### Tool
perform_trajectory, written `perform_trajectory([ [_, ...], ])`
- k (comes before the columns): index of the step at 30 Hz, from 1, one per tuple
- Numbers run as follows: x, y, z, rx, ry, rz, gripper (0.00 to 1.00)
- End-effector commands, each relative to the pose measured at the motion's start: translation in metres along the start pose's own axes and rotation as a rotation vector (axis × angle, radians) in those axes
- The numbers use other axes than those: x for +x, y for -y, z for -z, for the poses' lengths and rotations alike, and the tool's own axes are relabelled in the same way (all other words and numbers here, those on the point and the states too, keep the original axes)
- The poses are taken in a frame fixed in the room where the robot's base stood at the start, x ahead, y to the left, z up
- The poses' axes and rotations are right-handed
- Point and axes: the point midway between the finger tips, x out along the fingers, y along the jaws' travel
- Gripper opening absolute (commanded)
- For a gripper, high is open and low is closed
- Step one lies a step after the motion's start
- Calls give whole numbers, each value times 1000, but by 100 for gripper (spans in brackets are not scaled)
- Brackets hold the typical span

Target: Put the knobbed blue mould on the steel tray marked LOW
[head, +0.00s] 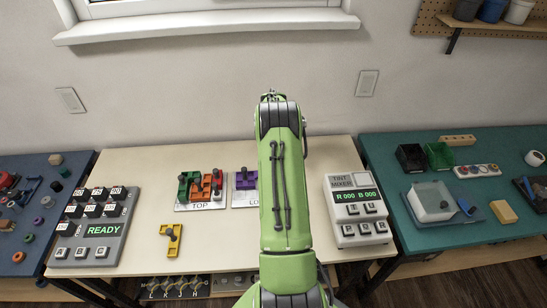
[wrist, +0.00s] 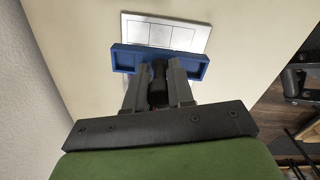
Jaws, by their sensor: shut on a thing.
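In the wrist view my gripper (wrist: 158,88) is shut on the dark knob of the blue mould (wrist: 125,58), a long bar with recesses near its ends. The mould lies crosswise beyond the fingers. In the head view my green arm hides the gripper and the mould. The steel tray marked LOW (head: 238,204) shows left of my arm, its label partly covered. A purple mould (head: 241,180) is on its visible part. In the wrist view a pale plate with outlined rectangles (wrist: 190,24) lies just beyond the mould; I cannot tell which plate it is.
The tray marked TOP (head: 182,208) holds green, orange and red moulds. A yellow knobbed mould (head: 173,246) lies in front. A READY console (head: 108,248) stands at left and a tint mixer (head: 357,208) at right. The table's front middle is mostly clear beside my arm.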

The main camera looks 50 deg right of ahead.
Motion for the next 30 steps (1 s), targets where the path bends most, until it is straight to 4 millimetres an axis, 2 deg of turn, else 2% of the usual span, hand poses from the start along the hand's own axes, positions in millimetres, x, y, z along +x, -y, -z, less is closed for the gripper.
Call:
perform_trajectory([
  [18,80,1,0,3,-1,1,0],
  [23,90,1,0,2,-1,1,0],
  [30,90,0,0,3,0,0,0],
])
